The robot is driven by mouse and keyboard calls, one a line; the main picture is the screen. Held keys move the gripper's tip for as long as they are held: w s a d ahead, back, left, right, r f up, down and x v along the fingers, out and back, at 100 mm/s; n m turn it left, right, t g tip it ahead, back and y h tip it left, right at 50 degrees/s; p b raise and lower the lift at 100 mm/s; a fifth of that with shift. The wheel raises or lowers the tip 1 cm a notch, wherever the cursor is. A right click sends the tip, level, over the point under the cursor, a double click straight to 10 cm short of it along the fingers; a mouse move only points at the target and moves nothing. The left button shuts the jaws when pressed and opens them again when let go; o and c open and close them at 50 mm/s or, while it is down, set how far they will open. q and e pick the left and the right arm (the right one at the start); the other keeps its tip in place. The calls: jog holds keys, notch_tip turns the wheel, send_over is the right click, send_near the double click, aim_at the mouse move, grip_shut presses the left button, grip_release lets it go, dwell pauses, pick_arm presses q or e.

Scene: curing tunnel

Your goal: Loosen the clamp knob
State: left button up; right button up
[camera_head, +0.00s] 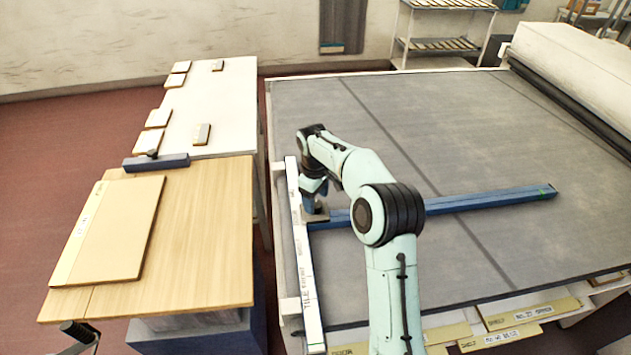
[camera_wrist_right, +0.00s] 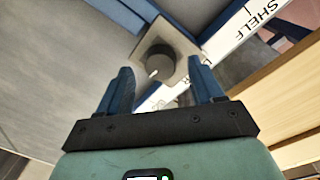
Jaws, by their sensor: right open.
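The clamp knob (camera_wrist_right: 158,61) is a round dark grey knob with a small white mark at its lower left edge. It stands on a tan square clamp plate (camera_wrist_right: 183,41) beside the white rail in the right wrist view. My right gripper (camera_wrist_right: 160,75) is open, its two blue fingers on either side of the knob in that view. I cannot tell whether they touch it. In the head view my right gripper (camera_head: 313,196) is over the clamp plate (camera_head: 317,217) at the rail, and the knob is hidden. My left gripper is not in view.
A white lettered rail (camera_head: 301,250) runs along the left edge of the grey bed (camera_head: 460,130). A long blue bar (camera_head: 480,199) crosses the bed. At left, a wooden table (camera_head: 200,230) bears a tan board (camera_head: 115,230) and a blue block (camera_head: 170,161) with a black knob.

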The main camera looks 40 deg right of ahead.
notch_tip(320, 180, up, 12)
jog(key=shift+s+a+f, duration=0.15)
jog(key=shift+a+f, duration=0.1)
jog(key=shift+a, duration=0.1)
dwell(0.5)
